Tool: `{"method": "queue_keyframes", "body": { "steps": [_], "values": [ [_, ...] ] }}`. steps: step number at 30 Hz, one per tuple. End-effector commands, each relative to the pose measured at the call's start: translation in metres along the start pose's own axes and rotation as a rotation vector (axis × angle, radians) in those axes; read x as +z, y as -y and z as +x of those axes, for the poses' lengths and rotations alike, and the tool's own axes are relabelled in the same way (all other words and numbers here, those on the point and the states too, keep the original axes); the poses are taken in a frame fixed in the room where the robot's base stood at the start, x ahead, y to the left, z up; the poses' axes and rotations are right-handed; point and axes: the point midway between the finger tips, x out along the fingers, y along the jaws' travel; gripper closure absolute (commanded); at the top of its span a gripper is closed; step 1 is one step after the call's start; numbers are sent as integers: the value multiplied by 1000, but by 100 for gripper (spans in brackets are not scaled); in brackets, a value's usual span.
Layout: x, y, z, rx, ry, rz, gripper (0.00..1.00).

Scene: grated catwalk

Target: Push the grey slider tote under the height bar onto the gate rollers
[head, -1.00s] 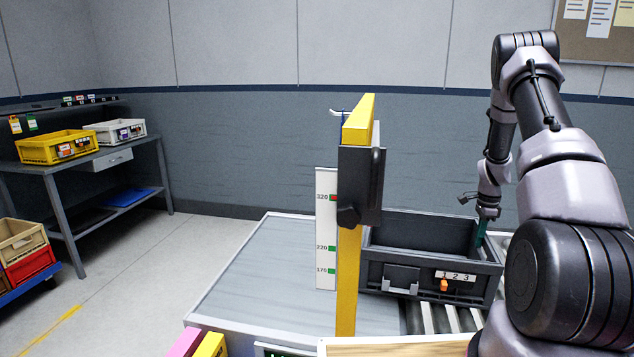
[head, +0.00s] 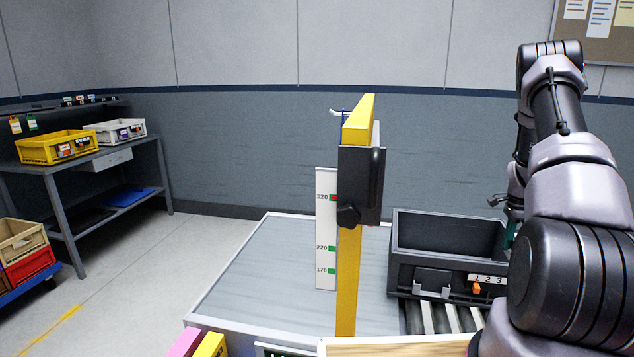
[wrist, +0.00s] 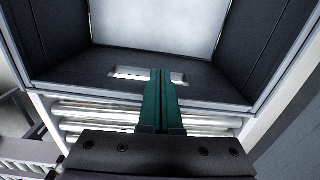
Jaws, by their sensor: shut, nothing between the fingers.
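The grey slider tote (head: 436,275), open-topped and dark, sits upright on the rollers (head: 432,318), right of the height bar's yellow post (head: 347,270). Its front carries a "1 2 3" label and an orange tag. My gripper (head: 510,234) is at the tote's right end, mostly hidden behind my arm. In the wrist view, my gripper's green fingers (wrist: 161,100) are together and empty. They overlap the slotted end wall (wrist: 100,75) of the tote; whether their tips are inside the wall or touching it, I cannot tell.
A black block (head: 361,185) is on the yellow post, beside a white scale (head: 326,225) marked 320, 220 and 170. A clear grey tabletop (head: 270,270) lies left of the post. A workbench with yellow (head: 58,147) and white totes stands far left.

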Motion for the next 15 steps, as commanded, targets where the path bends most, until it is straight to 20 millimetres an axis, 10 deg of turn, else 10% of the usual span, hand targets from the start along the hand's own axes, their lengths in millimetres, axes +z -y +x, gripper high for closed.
{"method": "queue_keyframes", "body": {
  "steps": [15],
  "values": [
    [-48, 0, 0, 0, -1, 2, 100]
  ]
}}
